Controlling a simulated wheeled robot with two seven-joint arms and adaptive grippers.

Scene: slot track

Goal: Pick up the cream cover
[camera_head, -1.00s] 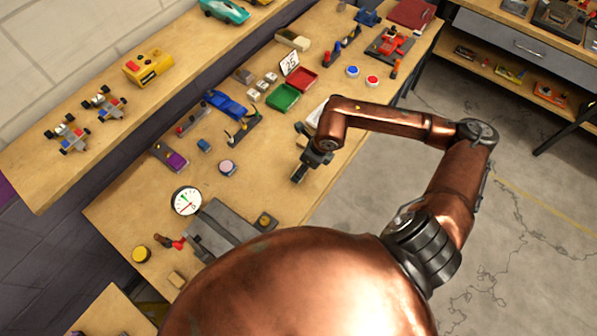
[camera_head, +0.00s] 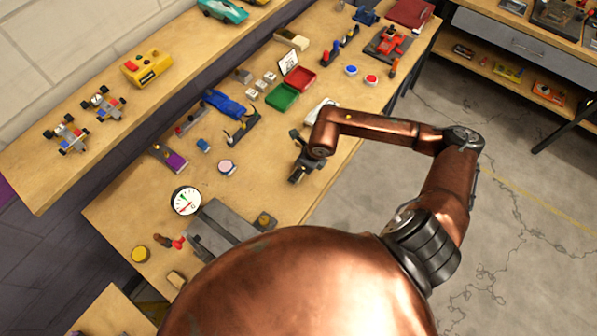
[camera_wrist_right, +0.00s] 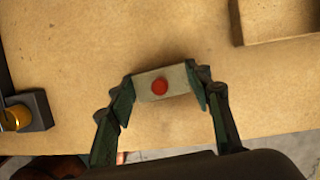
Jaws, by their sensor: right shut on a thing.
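In the right wrist view, a small cream block with a round red spot on top, which looks like the cream cover (camera_wrist_right: 178,77), sits between the fingers of my right gripper (camera_wrist_right: 163,87). Both fingertips touch its ends, so the gripper is shut on it. The cover is over the bench top; I cannot tell whether it still touches the wood. In the head view my right gripper (camera_head: 299,175) points down near the bench's front edge, and the cover is hidden there. My left gripper is not in view.
The wooden bench (camera_head: 264,187) is bare around the gripper. The floor (camera_head: 380,205) lies beyond the front edge.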

